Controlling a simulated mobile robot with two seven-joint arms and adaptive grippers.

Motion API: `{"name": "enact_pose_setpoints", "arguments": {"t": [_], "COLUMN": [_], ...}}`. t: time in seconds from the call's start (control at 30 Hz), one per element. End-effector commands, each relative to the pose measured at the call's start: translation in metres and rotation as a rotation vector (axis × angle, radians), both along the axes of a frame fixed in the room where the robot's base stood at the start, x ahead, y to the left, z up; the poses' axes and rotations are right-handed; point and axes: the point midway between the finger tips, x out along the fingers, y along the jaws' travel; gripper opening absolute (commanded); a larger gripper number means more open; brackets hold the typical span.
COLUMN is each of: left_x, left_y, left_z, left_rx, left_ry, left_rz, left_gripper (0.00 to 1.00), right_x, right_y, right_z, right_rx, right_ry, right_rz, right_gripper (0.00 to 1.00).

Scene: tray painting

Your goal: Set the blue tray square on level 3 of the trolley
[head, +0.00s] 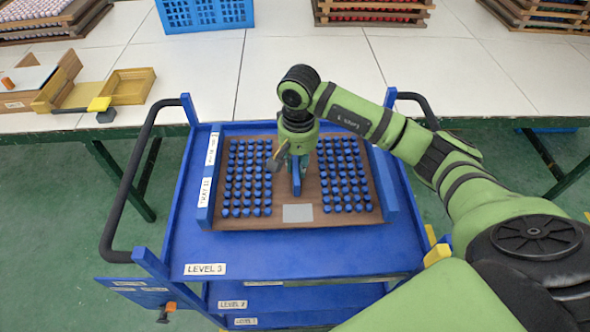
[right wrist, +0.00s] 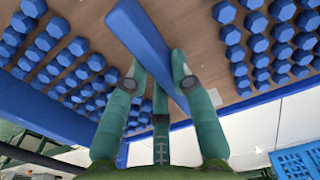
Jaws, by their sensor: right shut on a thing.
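The blue tray (head: 285,217) has a brown board, blue side walls and rows of blue pieces on both halves. It is over the top shelf of the blue trolley (head: 290,255), the shelf labelled LEVEL 3 (head: 205,269). Its near edge looks roughly in line with the shelf front; I cannot tell if it touches the shelf. My right gripper (head: 292,163) comes down over the tray's middle. In the right wrist view its fingers (right wrist: 158,75) are shut on the tray's blue central bar (right wrist: 150,40). My left gripper is not in view.
Lower shelves labelled LEVEL 2 (head: 232,304) and LEVEL 1 (head: 246,321) show below. A black handle (head: 128,190) runs along the trolley's left side. Behind stands a white table (head: 200,75) with a blue crate (head: 203,14), stacked trays (head: 374,12) and a yellow wooden box (head: 131,87).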

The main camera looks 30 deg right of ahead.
Motion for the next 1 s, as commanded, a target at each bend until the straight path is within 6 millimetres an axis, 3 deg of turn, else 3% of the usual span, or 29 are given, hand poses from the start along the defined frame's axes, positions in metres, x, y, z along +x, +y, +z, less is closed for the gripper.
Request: {"name": "enact_pose_setpoints", "arguments": {"t": [0.17, 0.5, 0.87, 0.9, 0.93, 1.0], "left_x": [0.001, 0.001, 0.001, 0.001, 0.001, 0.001], "left_y": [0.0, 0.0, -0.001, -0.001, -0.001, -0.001], "left_z": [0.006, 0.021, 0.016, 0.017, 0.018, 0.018], "left_rx": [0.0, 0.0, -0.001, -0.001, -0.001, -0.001], "left_ry": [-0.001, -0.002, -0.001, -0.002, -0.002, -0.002], "left_rz": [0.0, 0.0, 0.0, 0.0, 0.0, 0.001], "left_gripper": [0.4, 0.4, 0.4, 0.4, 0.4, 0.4], "right_x": [0.002, 0.003, 0.003, 0.002, 0.002, 0.002], "right_y": [0.007, 0.007, 0.007, 0.006, 0.007, 0.007], "right_z": [-0.005, -0.041, -0.046, -0.047, -0.046, -0.046], "right_rx": [0.001, 0.001, 0.001, -0.001, -0.001, -0.001], "right_ry": [-0.002, -0.004, -0.006, 0.0, 0.0, 0.0], "right_rz": [-0.001, 0.0, 0.001, 0.001, 0.001, 0.001], "right_gripper": [0.0, 0.0, 0.0, 0.36, 0.48, 0.48]}}
